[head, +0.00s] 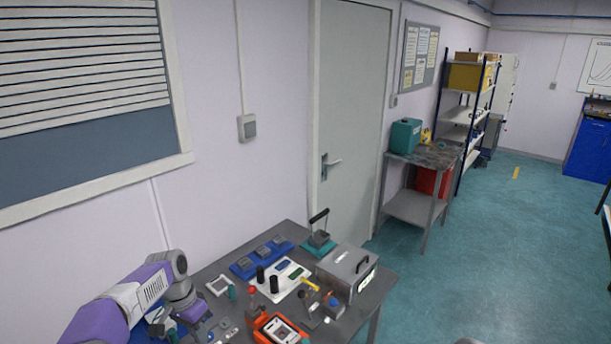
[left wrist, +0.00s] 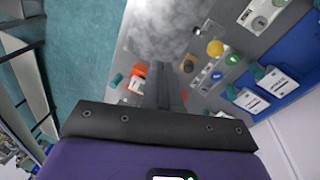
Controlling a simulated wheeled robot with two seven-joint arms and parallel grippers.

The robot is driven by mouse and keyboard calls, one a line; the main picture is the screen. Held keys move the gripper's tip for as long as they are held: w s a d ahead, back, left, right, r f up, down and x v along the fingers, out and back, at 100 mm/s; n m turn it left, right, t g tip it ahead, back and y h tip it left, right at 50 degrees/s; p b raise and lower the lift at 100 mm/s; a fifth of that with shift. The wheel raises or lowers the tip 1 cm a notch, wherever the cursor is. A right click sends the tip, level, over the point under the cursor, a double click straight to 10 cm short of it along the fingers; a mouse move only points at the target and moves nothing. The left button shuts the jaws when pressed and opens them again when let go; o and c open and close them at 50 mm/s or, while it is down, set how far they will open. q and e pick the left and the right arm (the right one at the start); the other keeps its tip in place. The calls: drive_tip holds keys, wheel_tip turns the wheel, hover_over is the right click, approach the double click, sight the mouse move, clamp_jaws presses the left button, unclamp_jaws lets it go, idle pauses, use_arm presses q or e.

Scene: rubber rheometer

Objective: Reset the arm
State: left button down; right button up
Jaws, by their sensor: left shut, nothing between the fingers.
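My left arm (head: 130,300), purple and white, comes in from the left in the head view and bends down at the table's left end. My left gripper (left wrist: 158,72) shows in the left wrist view as two dark fingers shut together with nothing between them. In the head view its purple body (head: 195,310) is above the left part of the grey table (head: 375,292), and its fingertips are hard to make out. My right gripper is not in view.
On the table are a metal box (head: 346,268), an orange-framed device (head: 280,329), a blue tray (head: 262,257), a white mat with black cylinders (head: 274,284) and a teal-based press (head: 318,240). A wall and door (head: 350,110) stand behind. Open floor (head: 500,260) lies right.

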use_arm(q)
drive_tip(key=d+f+n, duration=0.1)
drive_tip(key=d+f, duration=0.3)
drive_tip(key=f, duration=0.7)
drive_tip(key=s+d+f+n, duration=0.1)
drive_tip(key=s+d+f, duration=0.1)
drive_tip(key=s+f, duration=0.2)
drive_tip(key=s+d+f+n+h, duration=0.1)
drive_tip(key=s+d+f, duration=0.2)
drive_tip(key=f, duration=0.3)
drive_tip(key=s+d+f+n+h, duration=0.1)
drive_tip(key=s+d+f, duration=0.2)
drive_tip(key=s+f, duration=0.1)
drive_tip(key=shift+s+d+f+n+t, duration=0.2)
drive_tip(key=shift+s+f+n+t, duration=0.15)
drive_tip(key=shift+f, duration=0.25)
drive_tip(key=s+d+f+n, duration=0.2)
drive_tip(key=s, duration=0.4)
drive_tip(key=s+d+f+n, duration=0.1)
drive_tip(key=s+d+f, duration=0.1)
drive_tip(key=s, duration=0.5)
wheel_tip(320, 180, down, 13)
drive_tip(key=b, duration=1.3)
drive_tip(key=shift+w+a+t, duration=0.15)
drive_tip(key=shift+w+t, duration=0.2)
drive_tip(key=shift+w, duration=0.05)
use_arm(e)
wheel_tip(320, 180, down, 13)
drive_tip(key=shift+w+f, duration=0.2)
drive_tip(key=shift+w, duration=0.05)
